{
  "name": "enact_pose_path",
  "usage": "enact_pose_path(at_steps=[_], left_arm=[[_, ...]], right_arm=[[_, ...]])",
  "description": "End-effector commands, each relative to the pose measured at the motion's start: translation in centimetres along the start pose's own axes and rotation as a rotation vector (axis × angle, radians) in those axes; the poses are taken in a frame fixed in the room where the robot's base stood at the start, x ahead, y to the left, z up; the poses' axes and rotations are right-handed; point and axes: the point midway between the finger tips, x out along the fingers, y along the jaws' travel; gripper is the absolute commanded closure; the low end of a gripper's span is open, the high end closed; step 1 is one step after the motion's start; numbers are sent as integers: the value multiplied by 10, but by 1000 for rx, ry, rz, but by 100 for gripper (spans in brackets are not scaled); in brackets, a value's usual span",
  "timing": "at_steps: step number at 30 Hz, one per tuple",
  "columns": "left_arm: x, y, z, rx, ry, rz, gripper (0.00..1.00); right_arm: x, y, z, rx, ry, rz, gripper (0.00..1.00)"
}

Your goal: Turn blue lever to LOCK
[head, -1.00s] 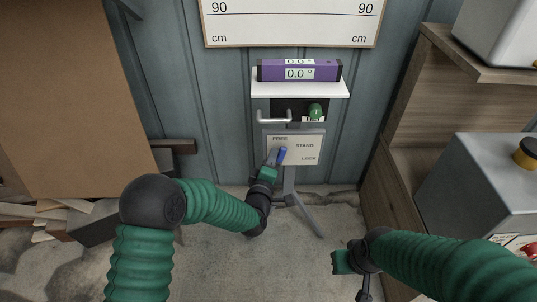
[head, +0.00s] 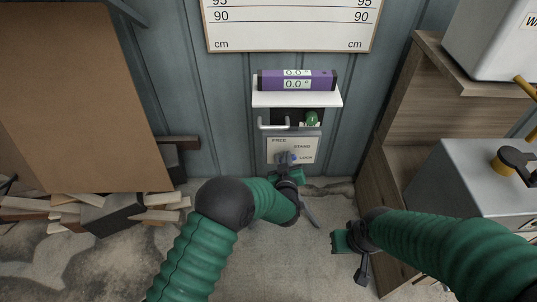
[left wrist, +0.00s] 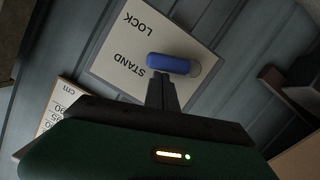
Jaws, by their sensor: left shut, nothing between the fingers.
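The blue lever (head: 294,158) sits on a pale panel (head: 308,139) lettered FREE, STAND and LOCK. In the head view it points roughly right, close to STAND and above LOCK. In the left wrist view the lever (left wrist: 168,63) runs from a grey pivot towards the word STAND.
A white shelf with a purple level (head: 297,80) is above the panel, with a metal handle (head: 272,124) and a green knob (head: 312,118) below it. A wooden cabinet (head: 400,165) and grey box (head: 470,180) stand right.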

Motion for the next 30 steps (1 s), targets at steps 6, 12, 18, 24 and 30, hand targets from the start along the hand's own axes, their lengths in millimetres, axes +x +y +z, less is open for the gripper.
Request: enact_pose_path(at_steps=[6, 12, 18, 24, 30], left_arm=[[2, 5, 8, 9, -1, -3, 100], [3, 8, 15, 8, -1, -1, 100], [4, 9, 19, 7, -1, -1, 100], [5, 9, 22, 6, -3, -1, 100], [5, 9, 23, 6, -7, -2, 100]], right_arm=[[-6, 0, -1, 0, 0, 0, 100], [-7, 0, -2, 0, 0, 0, 100], [-7, 0, -2, 0, 0, 0, 100], [-7, 0, -2, 0, 0, 0, 100], [-7, 0, -2, 0, 0, 0, 100]])
